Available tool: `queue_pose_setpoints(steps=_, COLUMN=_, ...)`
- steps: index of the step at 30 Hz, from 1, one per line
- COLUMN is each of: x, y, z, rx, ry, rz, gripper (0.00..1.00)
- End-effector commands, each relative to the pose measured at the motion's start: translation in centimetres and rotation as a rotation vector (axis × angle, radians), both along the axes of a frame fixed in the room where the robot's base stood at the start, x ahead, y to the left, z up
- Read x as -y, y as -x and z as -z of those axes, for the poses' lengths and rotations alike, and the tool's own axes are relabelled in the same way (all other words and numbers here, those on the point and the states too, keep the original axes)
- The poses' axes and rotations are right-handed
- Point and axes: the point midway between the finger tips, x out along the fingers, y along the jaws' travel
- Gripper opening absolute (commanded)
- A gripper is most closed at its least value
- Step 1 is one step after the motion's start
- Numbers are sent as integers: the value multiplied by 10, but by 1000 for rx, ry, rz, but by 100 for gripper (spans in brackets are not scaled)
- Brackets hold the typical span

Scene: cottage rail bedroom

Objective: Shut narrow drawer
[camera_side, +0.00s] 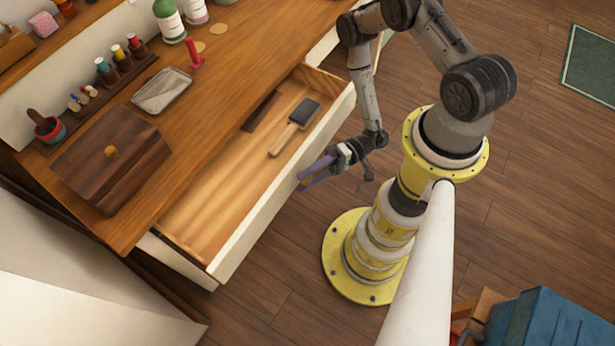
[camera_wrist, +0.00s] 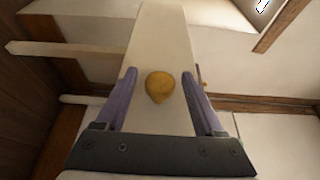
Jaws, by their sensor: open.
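The drawer (camera_side: 248,238) stands open under the wooden desk top, its cream front pulled well out toward my side. Its cream front panel (camera_wrist: 160,35) also fills the middle of the wrist view, with a round yellow-brown knob (camera_wrist: 159,86) on it. My gripper (camera_side: 304,180) is at the outer side of the drawer front, about midway along it. In the wrist view, its two purple fingers are open, one on each side of the knob, with gaps visible. The side view does not show the knob clearly.
A dark-headed brush (camera_side: 283,138) and a dark strip (camera_side: 261,111) lie inside the drawer. The desk top (camera_side: 215,75) holds a wooden box (camera_side: 110,160), a tray (camera_side: 161,91), bottles and small items. Bare floor (camera_side: 290,275) lies before the drawer; a blue box (camera_side: 555,318) stands lower right.

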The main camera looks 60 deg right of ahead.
Motion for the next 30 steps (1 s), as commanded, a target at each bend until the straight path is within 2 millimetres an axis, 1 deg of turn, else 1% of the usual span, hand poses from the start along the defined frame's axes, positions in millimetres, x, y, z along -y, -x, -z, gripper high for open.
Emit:
queue_pose_setpoints(steps=8, x=-1, y=0, z=0, rx=0, ry=0, rz=0, gripper=70)
queue_pose_setpoints(steps=9, x=-1, y=0, z=0, rx=0, ry=0, rz=0, gripper=69)
queue_pose_setpoints(steps=14, x=-1, y=0, z=0, rx=0, ry=0, rz=0, gripper=40)
queue_pose_setpoints(steps=18, x=-1, y=0, z=0, rx=0, ry=0, rz=0, gripper=15)
queue_pose_setpoints(steps=20, x=-1, y=0, z=0, rx=1, ry=0, rz=0, gripper=4)
queue_pose_setpoints(steps=21, x=-1, y=0, z=0, rx=1, ry=0, rz=0, gripper=0)
queue_pose_setpoints(steps=30, x=-1, y=0, z=0, rx=1, ry=0, rz=0, gripper=0)
